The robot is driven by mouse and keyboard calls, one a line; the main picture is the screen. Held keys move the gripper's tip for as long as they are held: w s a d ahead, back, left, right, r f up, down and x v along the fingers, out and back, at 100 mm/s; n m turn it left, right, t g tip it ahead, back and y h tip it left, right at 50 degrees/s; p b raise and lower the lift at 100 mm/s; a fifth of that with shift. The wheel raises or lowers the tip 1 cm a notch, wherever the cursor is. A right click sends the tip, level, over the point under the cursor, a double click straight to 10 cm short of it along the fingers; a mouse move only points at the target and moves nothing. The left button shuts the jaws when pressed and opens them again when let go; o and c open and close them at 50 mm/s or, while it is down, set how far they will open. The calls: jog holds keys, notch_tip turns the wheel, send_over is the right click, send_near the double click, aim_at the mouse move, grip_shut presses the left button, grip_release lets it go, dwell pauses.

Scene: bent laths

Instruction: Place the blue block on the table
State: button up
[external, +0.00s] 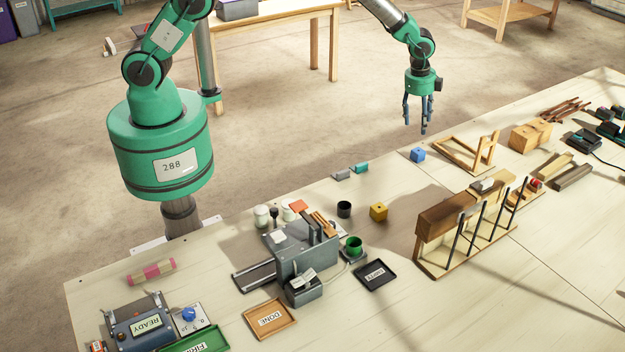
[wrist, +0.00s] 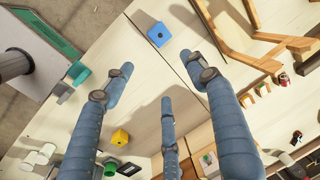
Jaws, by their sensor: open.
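A small blue block (external: 418,154) with a dark hole in its face sits on the light wooden table (external: 400,190) near the table's back edge. In the wrist view the blue block (wrist: 159,34) lies at the top centre, beyond my fingertips and apart from them. My gripper (external: 418,126) is open and empty above the table's back edge, with its fingers pointing down, close to the blue block in the external view. In the wrist view my gripper (wrist: 160,85) shows three spread blue fingers with nothing between them.
A wooden frame (external: 468,152) stands just right of the blue block. A yellow block (external: 378,212), a dark cup (external: 344,209) and teal and grey pieces (external: 352,171) lie to its left. A slotted rack with planks (external: 470,222) stands in front. Bare table lies between.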

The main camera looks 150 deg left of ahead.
jog(key=w+d+r+t, duration=0.1)
jog(key=w+d+r, duration=0.3)
jog(key=d+r, duration=0.5)
jog(key=w+d+r, duration=0.4)
jog(key=d+r, duration=0.4)
jog(key=d, duration=0.2)
jog(key=w+d+r+t, duration=0.1)
jog(key=w+d+r, duration=0.3)
jog(key=d+r, duration=0.5)
jog(key=s+d+r, duration=0.1)
jog(key=d+r, duration=0.2)
jog(key=d, duration=0.4)
jog(key=s+d+r+t, duration=0.1)
jog(key=s+d+r, duration=0.15)
jog(key=d, duration=0.55)
jog(key=s+d+r, duration=0.1)
jog(key=d+r, duration=0.3)
jog(key=d, duration=0.3)
jog(key=s+d+t+h, duration=0.1)
jog(key=s+d+t, duration=0.1)
jog(key=s+d, duration=1.9)
jog(key=d+r, duration=0.1)
jog(key=d, duration=0.3)
jog(key=shift+s+d+h, duration=0.3)
jog(key=shift+s+h, duration=0.1)
jog(key=shift+f, duration=0.1)
notch_tip(320, 180, down, 13)
jog(key=b, duration=1.3)
